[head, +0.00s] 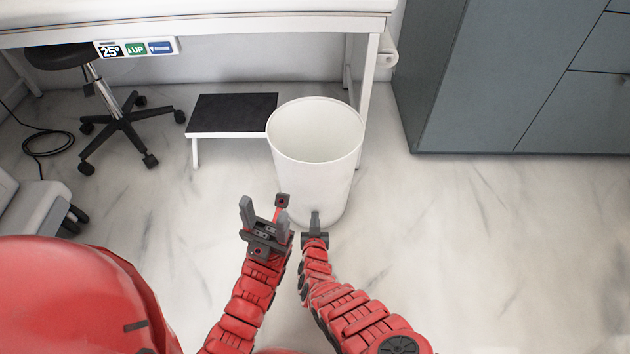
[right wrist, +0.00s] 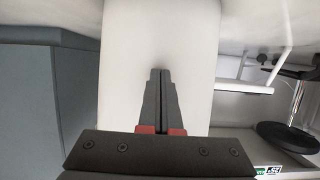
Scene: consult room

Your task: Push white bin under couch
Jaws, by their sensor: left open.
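The white bin (head: 320,175) stands upright and empty on the floor, in front of the right end of the couch (head: 230,25). Its wall also fills the middle of the right wrist view (right wrist: 190,35). My left gripper (head: 264,205) is open and empty, just left of the bin's lower front. My right gripper (head: 315,218) is at the bin's lower front wall, with its fingers together and nothing between them. The right wrist view also shows its closed fingers (right wrist: 160,75) against or very close to the wall; I cannot tell if they touch.
A black-topped step (head: 232,113) stands left of the bin, partly under the couch. A couch leg (head: 368,90) is right behind the bin. A wheeled stool (head: 120,115) is at the left. Grey cabinets (head: 490,90) stand at the right. Floor at the right front is clear.

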